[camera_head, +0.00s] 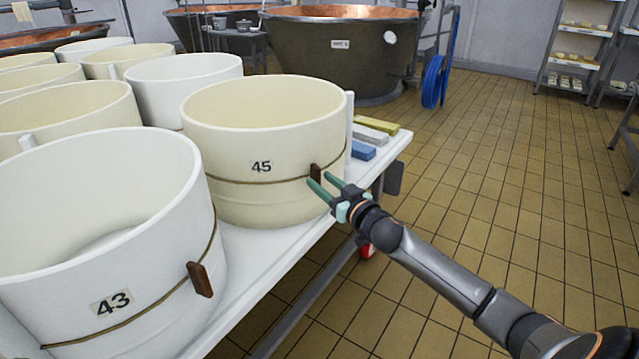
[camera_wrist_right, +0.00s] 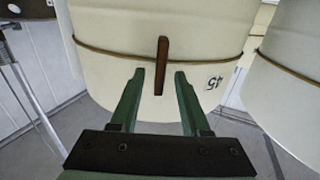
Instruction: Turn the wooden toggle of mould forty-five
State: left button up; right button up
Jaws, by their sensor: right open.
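Mould forty-five (camera_head: 235,205) is a cream round tub on a white table, with a "45" label and a cord around it. Its wooden toggle (camera_head: 316,173) is a dark brown upright bar on the cord at the tub's right front. My right gripper (camera_head: 322,183) is open in front of the toggle, its green fingers pointing at the tub. In the right wrist view the toggle (camera_wrist_right: 162,66) stands upright just beyond and between the fingertips (camera_wrist_right: 158,75), with the mould (camera_wrist_right: 215,65) behind it. Nothing is between the fingers. My left gripper is not in view.
Mould 43 (camera_head: 60,235), white with its own brown toggle (camera_head: 199,279), stands at the front left. Several other moulds stand behind. Blue and yellow blocks (camera_head: 362,151) lie on the table (camera_head: 262,262) to the right of mould forty-five. The tiled floor (camera_head: 500,190) at right is clear.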

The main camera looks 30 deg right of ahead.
jog(key=shift+w, duration=0.9)
grip_shut()
